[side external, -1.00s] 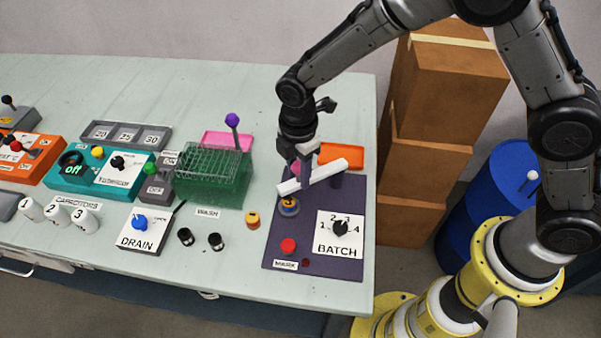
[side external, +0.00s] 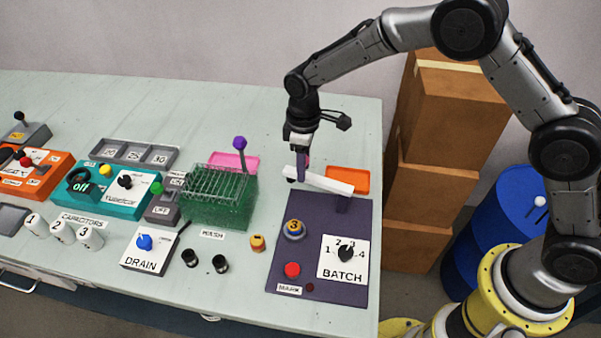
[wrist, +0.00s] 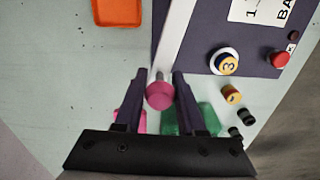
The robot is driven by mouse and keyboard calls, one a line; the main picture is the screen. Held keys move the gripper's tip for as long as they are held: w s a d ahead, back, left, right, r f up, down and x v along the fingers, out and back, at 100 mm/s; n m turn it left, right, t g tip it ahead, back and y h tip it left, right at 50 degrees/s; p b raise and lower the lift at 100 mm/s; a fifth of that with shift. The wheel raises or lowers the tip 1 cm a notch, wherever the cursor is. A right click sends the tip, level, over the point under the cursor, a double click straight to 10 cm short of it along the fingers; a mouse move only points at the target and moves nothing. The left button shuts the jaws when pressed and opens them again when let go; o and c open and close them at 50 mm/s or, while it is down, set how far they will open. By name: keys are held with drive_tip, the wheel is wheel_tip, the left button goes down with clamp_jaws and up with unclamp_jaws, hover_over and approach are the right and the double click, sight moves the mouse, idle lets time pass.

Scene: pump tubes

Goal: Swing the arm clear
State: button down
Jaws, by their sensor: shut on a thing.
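The white swing arm (side external: 328,183) is a bar pivoted on a dark post (side external: 342,204) on the purple panel (side external: 312,215). Its free end points left and back, past the panel's back edge. A round stack marked 3 (side external: 294,230) stands on the panel, and the bar is not over it. In the wrist view the bar (wrist: 176,35) runs up the picture, with a pink knob (wrist: 159,95) at its near end. My gripper (side external: 303,176) is shut on the pink knob, its fingers on either side of it. The contact faces are hard to see.
An orange tray (side external: 348,180) lies right behind the bar. The green wire rack (side external: 218,198), a pink tray (side external: 236,160) and a purple-knobbed lever (side external: 240,144) stand to the left. The BATCH dial (side external: 345,254) and red button (side external: 292,269) are in front.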

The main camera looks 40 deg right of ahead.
drive_tip(key=shift+w+d+r+m, duration=0.1)
drive_tip(key=shift+w+d+m, duration=0.2)
drive_tip(key=shift+d+m, duration=0.45)
drive_tip(key=shift+w+d+m, duration=0.3)
drive_tip(key=shift+d+m, duration=0.25)
drive_tip(key=shift+m, duration=0.3)
drive_tip(key=c, duration=0.5)
unclamp_jaws()
wheel_tip(320, 180, up, 14)
drive_tip(key=shift+f, duration=0.1)
